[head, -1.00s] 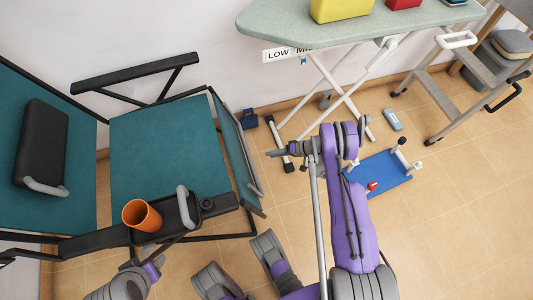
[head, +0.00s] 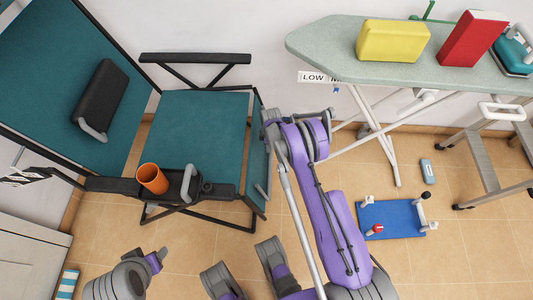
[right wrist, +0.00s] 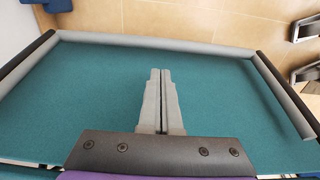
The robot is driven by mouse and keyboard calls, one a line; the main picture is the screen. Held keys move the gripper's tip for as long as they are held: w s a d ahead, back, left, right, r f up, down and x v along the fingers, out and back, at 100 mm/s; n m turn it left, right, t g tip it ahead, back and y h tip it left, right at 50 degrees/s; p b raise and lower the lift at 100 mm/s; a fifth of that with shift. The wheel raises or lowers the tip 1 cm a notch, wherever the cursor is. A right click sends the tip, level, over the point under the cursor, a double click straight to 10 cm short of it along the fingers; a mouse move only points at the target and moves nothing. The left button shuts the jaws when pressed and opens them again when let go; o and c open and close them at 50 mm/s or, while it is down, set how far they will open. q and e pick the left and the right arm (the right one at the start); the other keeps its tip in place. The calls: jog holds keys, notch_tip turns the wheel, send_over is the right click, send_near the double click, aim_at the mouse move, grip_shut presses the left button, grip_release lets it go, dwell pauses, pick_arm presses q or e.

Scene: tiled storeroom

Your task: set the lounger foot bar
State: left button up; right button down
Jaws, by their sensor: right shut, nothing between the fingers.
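The lounger has a teal seat (head: 200,130) and a teal backrest (head: 60,70) on a black frame. Its teal foot panel (head: 257,165) hangs down at the right end of the seat. A grey bar (head: 262,191) shows at the panel's outer edge. In the right wrist view a grey bar (right wrist: 155,43) runs along the far edge of the teal panel (right wrist: 90,100). My right gripper (head: 268,122) is at the panel's upper end; its shut, empty fingers (right wrist: 162,72) point over the teal cloth. My left gripper (head: 162,254) is low at the left, its fingers unclear.
An orange cup (head: 153,178) stands on the lounger's near armrest. An ironing board (head: 330,45) holds a yellow box (head: 392,41) and a red box (head: 472,38). A blue stand (head: 393,219) lies on the floor at right. A cabinet (head: 30,250) stands at lower left.

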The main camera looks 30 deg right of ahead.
pick_arm(q)
notch_tip(320, 180, down, 2)
jog(key=shift+w+f+b, duration=0.1)
jog(key=shift+w+b, duration=0.05)
jog(key=shift+b, duration=0.65)
pick_arm(e)
notch_tip(320, 180, down, 9)
jog(key=shift+a+f, duration=0.15)
jog(key=shift+f, duration=0.05)
